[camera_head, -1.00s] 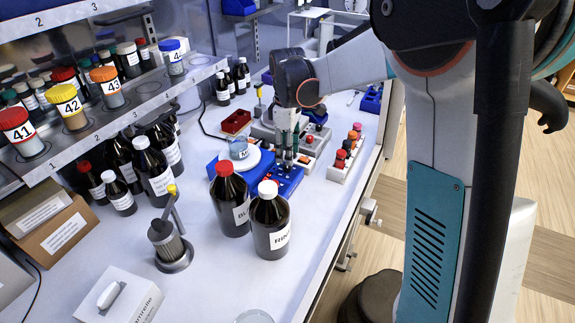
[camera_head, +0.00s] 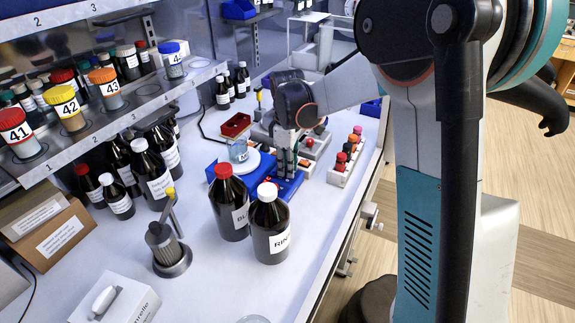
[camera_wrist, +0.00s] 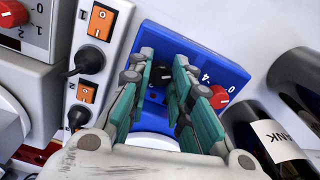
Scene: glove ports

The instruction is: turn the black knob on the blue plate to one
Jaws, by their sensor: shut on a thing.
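The blue plate (camera_wrist: 225,72) fills the middle of the wrist view and also shows under my gripper in the head view (camera_head: 289,189). The black knob (camera_wrist: 158,95) on the plate is mostly hidden between the green-padded fingers. My gripper (camera_wrist: 168,88) points down at the plate and is shut on the black knob. In the head view my gripper (camera_head: 285,170) covers the knob. The knob's pointer and scale cannot be read. A red knob (camera_wrist: 218,97) sits on the same plate, right of the fingers, with "0" and "4" marks near it.
Two dark bottles, one red-capped (camera_head: 229,205) and one white-capped (camera_head: 268,225), stand near the plate. Orange switches (camera_wrist: 101,23) with black plugs lie left of it. A rack of coloured caps (camera_head: 345,160) is at the right. A beaker (camera_head: 238,150) stands close behind.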

